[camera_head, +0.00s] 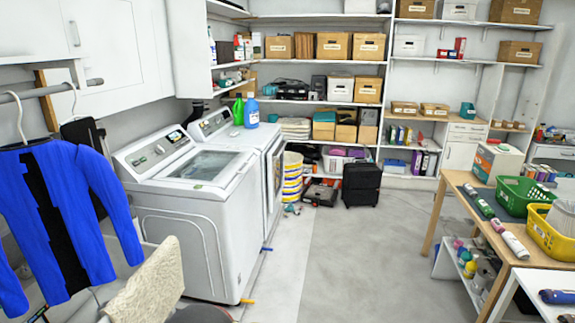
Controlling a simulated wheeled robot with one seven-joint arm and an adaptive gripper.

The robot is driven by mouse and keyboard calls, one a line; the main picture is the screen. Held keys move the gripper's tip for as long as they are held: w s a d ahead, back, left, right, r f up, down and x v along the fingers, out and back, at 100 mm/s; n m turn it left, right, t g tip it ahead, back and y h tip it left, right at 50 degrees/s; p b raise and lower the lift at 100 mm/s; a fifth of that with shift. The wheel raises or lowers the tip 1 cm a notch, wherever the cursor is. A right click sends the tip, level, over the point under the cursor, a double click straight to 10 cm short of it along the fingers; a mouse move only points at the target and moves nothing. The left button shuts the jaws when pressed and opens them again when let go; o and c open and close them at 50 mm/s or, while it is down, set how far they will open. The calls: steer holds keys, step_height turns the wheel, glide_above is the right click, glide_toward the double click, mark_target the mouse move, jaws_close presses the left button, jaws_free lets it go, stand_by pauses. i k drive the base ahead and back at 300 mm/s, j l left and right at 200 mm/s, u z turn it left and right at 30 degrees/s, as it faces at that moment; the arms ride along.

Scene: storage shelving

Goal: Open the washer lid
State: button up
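The washer (185,215) is a white top-loading machine at the left of the middle, with a sloped control panel (158,150) at its back. Its lid (198,166) has a dark glass window and lies flat and shut on top. My gripper is not in view, so where it is relative to the lid cannot be told.
A front-loading machine (250,140) stands beside the washer, with bottles (251,113) on top. A blue jacket (62,215) hangs at the left. A table (485,205) with baskets stands at the right. Shelves with boxes line the back wall. Grey floor (370,255) lies clear between.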

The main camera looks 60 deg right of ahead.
mark_target(225, 175)
steer(key=z, duration=1.7)
steer(key=i+u, duration=0.1)
steer(key=i, duration=0.45)
steer(key=i+l, duration=0.1)
steer(key=i, duration=0.5)
steer(key=i+l+u, duration=0.15)
steer(key=i, duration=1)
steer(key=i+l+u, duration=0.15)
steer(key=i, duration=0.4)
